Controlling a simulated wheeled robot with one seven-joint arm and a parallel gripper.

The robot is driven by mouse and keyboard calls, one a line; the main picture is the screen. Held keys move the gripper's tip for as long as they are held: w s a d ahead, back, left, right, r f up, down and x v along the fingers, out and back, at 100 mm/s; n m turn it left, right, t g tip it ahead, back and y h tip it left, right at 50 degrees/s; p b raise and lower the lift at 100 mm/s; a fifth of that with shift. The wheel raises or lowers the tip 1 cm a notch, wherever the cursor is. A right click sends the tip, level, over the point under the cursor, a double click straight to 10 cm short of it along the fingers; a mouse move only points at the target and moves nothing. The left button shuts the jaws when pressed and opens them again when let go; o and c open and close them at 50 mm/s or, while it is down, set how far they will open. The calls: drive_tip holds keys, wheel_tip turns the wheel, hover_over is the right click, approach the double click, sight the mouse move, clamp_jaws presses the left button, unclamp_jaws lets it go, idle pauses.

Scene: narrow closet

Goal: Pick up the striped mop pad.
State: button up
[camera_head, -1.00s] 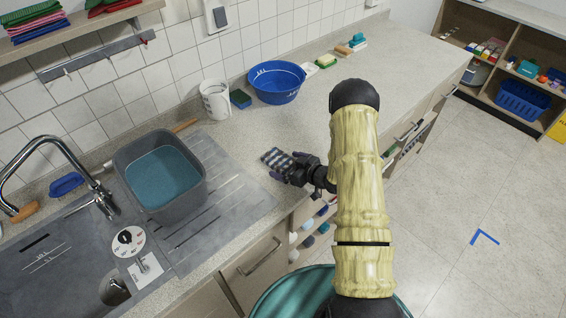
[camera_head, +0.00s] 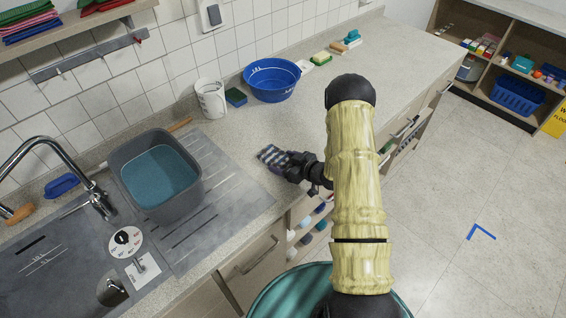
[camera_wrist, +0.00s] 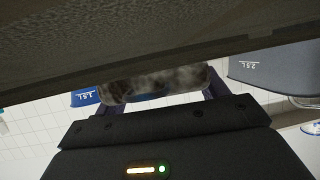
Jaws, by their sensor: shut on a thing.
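The striped mop pad (camera_head: 271,155), dark and light striped, is at my gripper (camera_head: 287,162) over the counter, to the right of the sink's drainboard. My gripper is shut on the pad, which sticks out to the left of the fingers. In the wrist view the pad (camera_wrist: 155,83) shows as a blurred grey-brown roll between the two fingers. I cannot tell whether the pad is clear of the counter.
A grey basin of water (camera_head: 195,185) stands on the drainboard (camera_head: 215,210). A white measuring jug (camera_head: 211,98), a sponge (camera_head: 236,97) and a blue bowl (camera_head: 272,92) stand along the wall. The counter (camera_head: 345,70) beyond the bowl is mostly clear.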

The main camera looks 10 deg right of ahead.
sight(284, 162)
wheel_tip(284, 162, up, 10)
drive_tip(key=shift+f+b, duration=0.15)
drive_tip(key=shift+b, duration=0.85)
drive_tip(key=shift+f, duration=0.1)
